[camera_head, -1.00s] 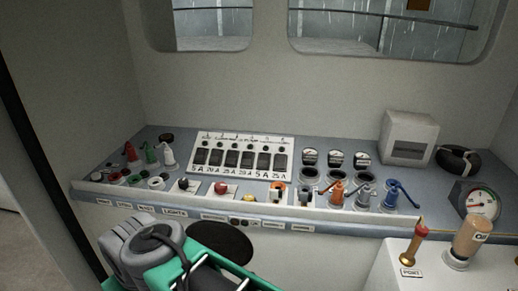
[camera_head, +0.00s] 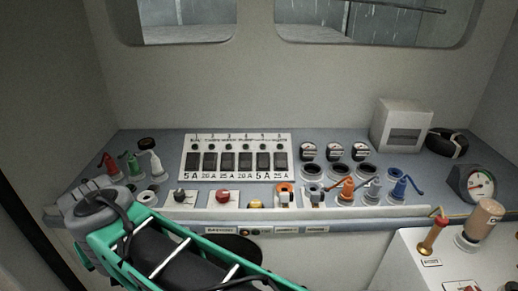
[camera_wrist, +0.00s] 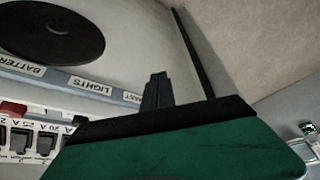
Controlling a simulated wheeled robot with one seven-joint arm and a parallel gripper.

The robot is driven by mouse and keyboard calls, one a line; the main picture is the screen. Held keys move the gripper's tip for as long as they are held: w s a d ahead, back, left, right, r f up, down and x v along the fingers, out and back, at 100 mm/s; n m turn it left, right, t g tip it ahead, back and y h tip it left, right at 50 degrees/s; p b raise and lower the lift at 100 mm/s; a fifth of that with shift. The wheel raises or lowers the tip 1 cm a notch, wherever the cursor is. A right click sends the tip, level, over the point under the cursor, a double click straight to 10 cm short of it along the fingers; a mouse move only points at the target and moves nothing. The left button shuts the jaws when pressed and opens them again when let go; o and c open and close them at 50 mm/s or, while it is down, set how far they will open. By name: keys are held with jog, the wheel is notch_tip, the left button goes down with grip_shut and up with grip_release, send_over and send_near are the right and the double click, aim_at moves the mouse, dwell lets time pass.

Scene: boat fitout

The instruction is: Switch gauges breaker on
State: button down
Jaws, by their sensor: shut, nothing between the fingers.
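The names above the switches are too small to read surely, so I cannot tell which is the gauges breaker or how each is set. Part of the panel (camera_wrist: 48,127) shows at the lower left of the wrist view. My gripper (camera_wrist: 157,88) is shut and empty in the wrist view, apart from the panel. In the head view my arm's green and grey links show, but the fingertips cannot be made out.
A red knob (camera_head: 222,196) and other controls line the console front. Three round gauges (camera_head: 334,151) and coloured levers (camera_head: 397,184) stand right of the panel. Red, green and white levers (camera_head: 151,161) stand left. A white box (camera_head: 402,124) is at the back right.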

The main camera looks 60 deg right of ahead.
jog(key=d+r+m+g+h, duration=0.1)
jog(key=d+r+m+h, duration=0.1)
jog(key=d+r+m, duration=0.5)
jog(key=d+r+m+g+h, duration=0.1)
jog(key=d+r+m, duration=0.2)
jog(key=d, duration=0.8)
jog(key=s+d+r+m+g+p, duration=0.1)
jog(key=s+d+r+m+g, duration=0.1)
jog(key=s+d+m, duration=0.4)
jog(key=s+d+r+m+g+p, duration=0.1)
jog(key=s+d+r+m, duration=0.4)
jog(key=d+m, duration=0.5)
jog(key=shift+s+d+m+g+h, duration=0.3)
jog(key=shift+s+d+g, duration=0.3)
jog(key=shift+s, duration=0.2)
jog(key=b, duration=0.6)
send_near(265, 157)
notch_tip(265, 157, down, 3)
jog(key=s, duration=0.2)
jog(key=shift+w+d+f+p, duration=0.3)
jog(key=shift+d+f, duration=0.2)
jog(key=shift+d, duration=0.05)
jog(key=shift+w+d+f+p, duration=0.25)
jog(key=shift+w+d+f, duration=0.1)
jog(key=shift+d+f, duration=0.2)
jog(key=shift+d, duration=0.1)
